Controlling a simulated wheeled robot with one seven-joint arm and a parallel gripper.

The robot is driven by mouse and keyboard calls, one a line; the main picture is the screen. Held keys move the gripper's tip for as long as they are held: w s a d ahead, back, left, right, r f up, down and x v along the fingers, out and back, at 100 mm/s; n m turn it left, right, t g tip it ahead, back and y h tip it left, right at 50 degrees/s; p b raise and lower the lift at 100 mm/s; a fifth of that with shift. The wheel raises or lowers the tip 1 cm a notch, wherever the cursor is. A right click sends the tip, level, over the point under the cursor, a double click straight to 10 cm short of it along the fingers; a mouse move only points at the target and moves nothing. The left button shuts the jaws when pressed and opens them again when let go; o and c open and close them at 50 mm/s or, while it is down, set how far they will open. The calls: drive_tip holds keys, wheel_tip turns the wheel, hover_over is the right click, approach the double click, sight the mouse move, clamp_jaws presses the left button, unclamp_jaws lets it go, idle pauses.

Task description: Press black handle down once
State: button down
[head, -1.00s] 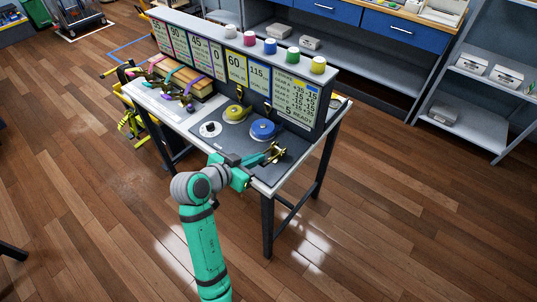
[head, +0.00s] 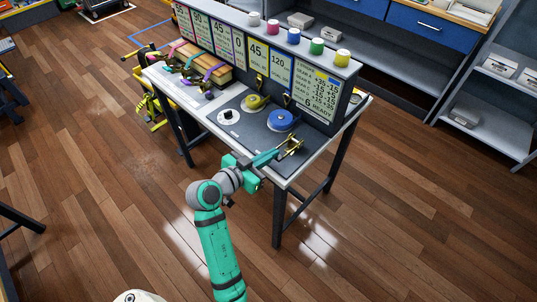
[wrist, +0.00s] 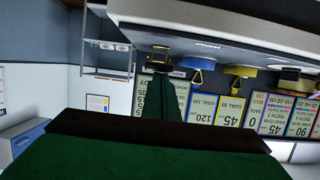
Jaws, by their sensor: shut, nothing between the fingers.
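A brass-coloured lever mechanism (head: 291,147) sits at the right front corner of the dark panel (head: 245,132) on the table. It also shows in the wrist view (wrist: 160,52), just beyond my finger. A black handle on it is too small to make out clearly. My gripper (head: 276,155) is shut and empty, with its tips close to the left side of the mechanism. Whether they touch cannot be told. In the wrist view my dark green fingers (wrist: 176,98) point at the mechanism, and the scene appears upside down.
A blue wheel (head: 281,121), a yellow wheel (head: 255,103) and a white dial (head: 228,117) lie behind and left of my gripper. A sign board (head: 317,92) stands at the table's back, with coloured caps on top. Strapped boxes (head: 203,62) are at left. Floor in front is open.

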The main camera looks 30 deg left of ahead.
drive_tip(key=s+a+r, duration=0.1)
drive_tip(key=s+r, duration=0.6)
drive_tip(key=s, duration=0.2)
drive_tip(key=shift+a+r, duration=0.15)
drive_tip(key=shift+a, duration=0.2)
idle(0.3)
